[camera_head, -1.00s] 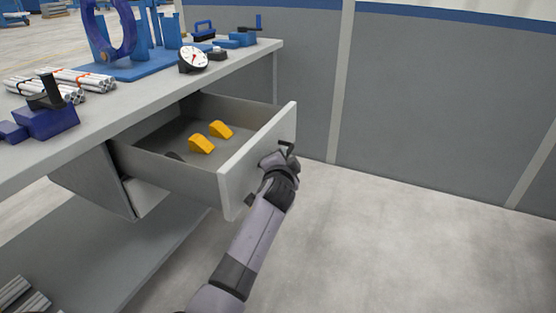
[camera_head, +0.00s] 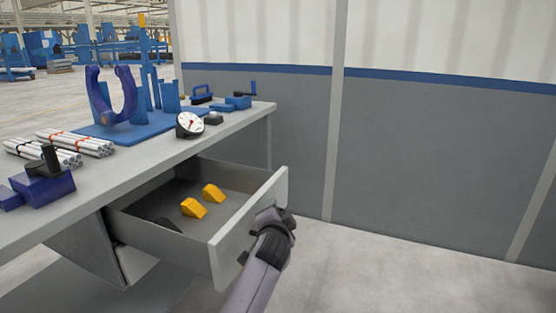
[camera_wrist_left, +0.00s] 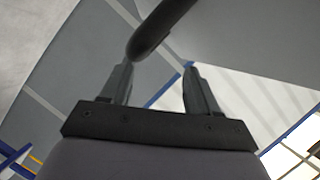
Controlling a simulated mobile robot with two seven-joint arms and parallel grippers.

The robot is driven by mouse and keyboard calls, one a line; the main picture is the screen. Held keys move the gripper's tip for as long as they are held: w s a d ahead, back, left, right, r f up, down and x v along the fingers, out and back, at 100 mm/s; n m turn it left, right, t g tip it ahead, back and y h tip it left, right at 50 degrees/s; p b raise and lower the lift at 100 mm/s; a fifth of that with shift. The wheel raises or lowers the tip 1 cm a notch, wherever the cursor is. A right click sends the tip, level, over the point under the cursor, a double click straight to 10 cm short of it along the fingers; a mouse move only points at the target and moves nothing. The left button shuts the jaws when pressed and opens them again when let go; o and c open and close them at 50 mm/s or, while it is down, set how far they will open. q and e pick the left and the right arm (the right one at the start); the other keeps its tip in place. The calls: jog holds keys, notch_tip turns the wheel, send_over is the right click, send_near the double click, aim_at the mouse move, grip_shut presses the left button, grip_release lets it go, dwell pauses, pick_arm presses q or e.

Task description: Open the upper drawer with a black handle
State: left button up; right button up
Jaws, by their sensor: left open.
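The upper drawer (camera_head: 245,229) is pulled out of the workbench, with its inside showing. Its black handle is mostly hidden behind my left gripper (camera_head: 272,215) in the head view; a dark end (camera_head: 243,257) shows below. The wrist view shows the black handle (camera_wrist_left: 158,29) as a dark bar just beyond the fingertips of my left gripper (camera_wrist_left: 157,70). The fingers are apart with nothing between them. The bar overlaps the left fingertip in the picture; I cannot tell if they touch. My right gripper is not in view.
Two yellow wedges (camera_head: 194,208) (camera_head: 213,193) and a dark item lie in the drawer. The workbench (camera_head: 150,158) holds pipe bundles (camera_head: 75,143), a blue fixture (camera_head: 125,126), a dial gauge (camera_head: 189,124) and blue clamps. A grey wall panel (camera_head: 430,160) stands behind; the floor at right is clear.

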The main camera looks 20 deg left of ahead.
pick_arm(q)
notch_tip(320, 180, up, 17)
jog(key=p, duration=0.3)
jog(key=shift+f+t, duration=0.15)
jog(key=shift+t, duration=0.15)
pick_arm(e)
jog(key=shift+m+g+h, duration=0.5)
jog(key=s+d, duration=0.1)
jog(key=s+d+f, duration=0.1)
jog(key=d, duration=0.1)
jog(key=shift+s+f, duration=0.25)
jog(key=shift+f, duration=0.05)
